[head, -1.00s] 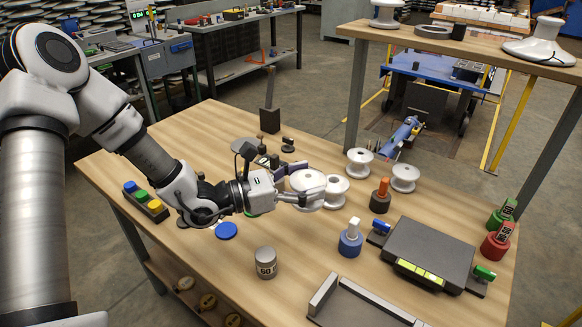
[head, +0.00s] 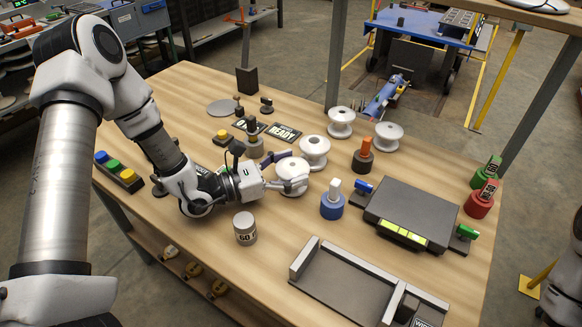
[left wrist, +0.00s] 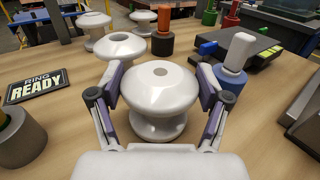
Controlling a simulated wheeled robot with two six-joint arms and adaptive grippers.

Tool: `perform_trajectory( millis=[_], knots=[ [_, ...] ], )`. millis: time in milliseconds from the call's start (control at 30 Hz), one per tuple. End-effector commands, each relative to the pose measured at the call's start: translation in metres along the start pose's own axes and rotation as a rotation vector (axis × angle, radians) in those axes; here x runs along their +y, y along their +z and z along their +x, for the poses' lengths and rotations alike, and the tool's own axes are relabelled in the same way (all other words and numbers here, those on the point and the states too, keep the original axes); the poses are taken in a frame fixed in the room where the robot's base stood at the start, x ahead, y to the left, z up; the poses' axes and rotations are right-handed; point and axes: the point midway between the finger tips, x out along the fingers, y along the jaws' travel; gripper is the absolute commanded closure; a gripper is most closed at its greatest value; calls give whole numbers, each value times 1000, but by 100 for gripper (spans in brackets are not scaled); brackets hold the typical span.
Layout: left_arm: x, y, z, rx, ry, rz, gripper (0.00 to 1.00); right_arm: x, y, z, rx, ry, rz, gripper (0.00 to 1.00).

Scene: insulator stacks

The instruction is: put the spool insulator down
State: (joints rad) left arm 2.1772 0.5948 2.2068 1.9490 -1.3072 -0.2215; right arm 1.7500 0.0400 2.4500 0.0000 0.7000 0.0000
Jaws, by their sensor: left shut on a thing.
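My left gripper (head: 290,178) is shut on a white spool insulator (head: 291,170), with its fingers on both sides of the spool's waist. In the left wrist view the held spool insulator (left wrist: 160,92) is upright between the two fingers (left wrist: 160,105). It is at or just above the tabletop; I cannot tell whether its base touches. Another white spool (head: 314,148) stands close behind it, and it also shows in the left wrist view (left wrist: 119,46). Two more white spools (head: 341,122) and (head: 388,136) stand further back. My right gripper is not in view.
A blue-based peg (head: 332,205) and a dark scale (head: 412,212) are to the right. A READY sign (head: 284,133) lies behind left. A grey tray (head: 350,285) is at the front. Bare wood (head: 290,225) lies between.

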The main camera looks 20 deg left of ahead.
Motion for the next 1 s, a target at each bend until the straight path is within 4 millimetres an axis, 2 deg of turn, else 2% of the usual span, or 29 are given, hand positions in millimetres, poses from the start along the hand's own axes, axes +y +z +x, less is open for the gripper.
perform_trajectory(
  millis=[67, 100, 167, 600, 767, 1000],
  knots=[
    [0, -3, 0, -1, 0, 0, 78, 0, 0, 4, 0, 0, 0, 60],
    [0, -4, 0, 0, 0, 0, 20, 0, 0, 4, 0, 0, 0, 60],
    [0, -2, 0, 0, 0, -1, 0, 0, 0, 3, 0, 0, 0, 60],
    [1, 2, -2, 0, 2, -2, 0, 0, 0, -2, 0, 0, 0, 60],
    [2, 2, -24, -2, 7, -6, 0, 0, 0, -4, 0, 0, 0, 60],
    [2, 5, -66, -5, 8, -5, 0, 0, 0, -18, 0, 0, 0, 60]
  ],
)
